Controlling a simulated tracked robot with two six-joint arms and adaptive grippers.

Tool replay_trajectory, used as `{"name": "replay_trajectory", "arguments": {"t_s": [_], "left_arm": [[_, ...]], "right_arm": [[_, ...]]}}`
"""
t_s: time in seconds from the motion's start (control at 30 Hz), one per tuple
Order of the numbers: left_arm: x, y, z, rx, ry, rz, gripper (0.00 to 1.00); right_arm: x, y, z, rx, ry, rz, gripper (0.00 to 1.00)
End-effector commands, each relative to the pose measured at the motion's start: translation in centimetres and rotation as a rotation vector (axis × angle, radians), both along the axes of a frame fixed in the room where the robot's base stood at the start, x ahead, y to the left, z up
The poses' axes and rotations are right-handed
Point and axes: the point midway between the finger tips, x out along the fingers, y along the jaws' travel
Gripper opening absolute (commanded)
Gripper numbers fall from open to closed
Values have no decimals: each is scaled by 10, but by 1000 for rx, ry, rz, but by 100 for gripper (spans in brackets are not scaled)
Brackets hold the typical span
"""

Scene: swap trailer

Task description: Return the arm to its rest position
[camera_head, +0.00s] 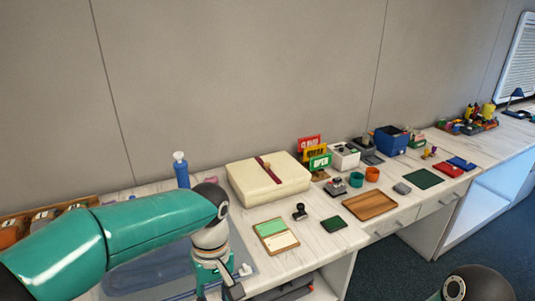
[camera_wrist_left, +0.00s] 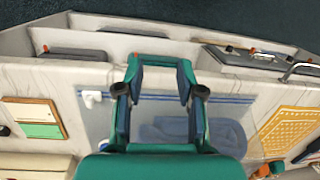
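My left arm comes in from the left in the head view. Its wrist bends down over the near-left part of the counter, with the left gripper (camera_head: 226,285) low at the bottom edge. In the left wrist view the two fingers of the left gripper (camera_wrist_left: 159,72) stand wide apart, with nothing held between them.
On the counter (camera_head: 312,240) stand a blue bottle (camera_head: 182,173), a cream case (camera_head: 268,180), a clipboard (camera_head: 275,236), a stamp (camera_head: 300,212), colored signs (camera_head: 318,155) and a wooden tray (camera_head: 370,205). A wall runs behind. An open grey box (camera_wrist_left: 245,58) sits lower down.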

Motion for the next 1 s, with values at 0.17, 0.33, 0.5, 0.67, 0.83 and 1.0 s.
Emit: {"name": "replay_trajectory", "arguments": {"t_s": [0.17, 0.33, 0.5, 0.67, 0.83, 1.0], "left_arm": [[-20, 28, -52, 23, 151, 58, 38], [-55, 47, -126, -24, 293, 99, 38], [-127, 47, -224, -209, 384, 88, 38], [-181, 29, -277, -377, 304, 32, 38], [-199, 13, -300, -446, 96, -99, 38], [-172, 16, -305, -416, -133, -238, 38]], "right_arm": [[-1, 0, 3, 0, 1, 0, 40], [0, 0, 6, 0, 1, 0, 40], [0, 0, 9, 0, 1, 0, 40], [0, 0, 11, 0, 1, 0, 40], [-1, 0, 11, 0, 1, 0, 40], [-1, 0, 11, 0, 1, 0, 40]]}}
